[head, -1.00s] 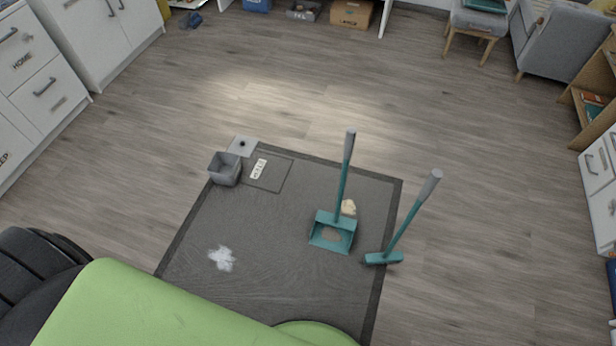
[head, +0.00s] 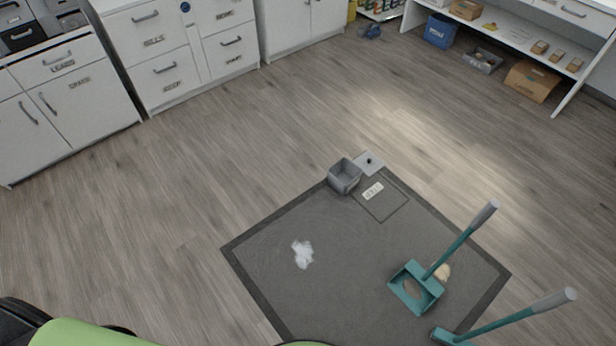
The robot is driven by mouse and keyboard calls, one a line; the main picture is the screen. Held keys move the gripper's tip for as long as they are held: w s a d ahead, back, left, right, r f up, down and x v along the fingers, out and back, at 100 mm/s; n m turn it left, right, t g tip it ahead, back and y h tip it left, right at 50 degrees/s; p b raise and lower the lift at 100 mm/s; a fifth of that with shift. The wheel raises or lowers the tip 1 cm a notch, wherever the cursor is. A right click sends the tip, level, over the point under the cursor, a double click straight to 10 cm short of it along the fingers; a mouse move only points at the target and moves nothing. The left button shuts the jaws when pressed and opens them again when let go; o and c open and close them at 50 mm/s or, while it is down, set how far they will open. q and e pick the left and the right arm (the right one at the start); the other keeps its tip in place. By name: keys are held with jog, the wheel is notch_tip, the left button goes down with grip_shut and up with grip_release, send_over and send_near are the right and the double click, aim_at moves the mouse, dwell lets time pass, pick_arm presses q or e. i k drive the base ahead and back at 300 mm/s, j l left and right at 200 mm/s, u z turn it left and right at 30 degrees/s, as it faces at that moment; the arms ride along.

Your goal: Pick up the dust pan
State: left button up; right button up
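The teal dust pan (head: 416,287) stands on the dark grey mat (head: 345,288), with its long teal handle and grey grip (head: 484,214) leaning up to the right. A small beige lump (head: 442,272) lies on the mat just behind the handle's lower part. A teal broom (head: 510,319) with a grey grip stands to the right of the pan, its head cut by the bottom edge. Neither of my grippers shows. Only parts of my own green and black body show at the lower left, away from the dust pan.
A white powdery patch (head: 302,254) lies on the mat's left part. A grey bin (head: 345,176) stands at the mat's far corner beside a small grey plate (head: 369,163). White drawer cabinets (head: 180,55) and a white shelf desk (head: 530,40) line the back. The wooden floor between is clear.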

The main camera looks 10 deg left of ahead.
aim_at(415, 287)
jog(key=z, duration=1.1)
jog(key=i+l+u, duration=0.15)
jog(key=l+u, duration=0.8)
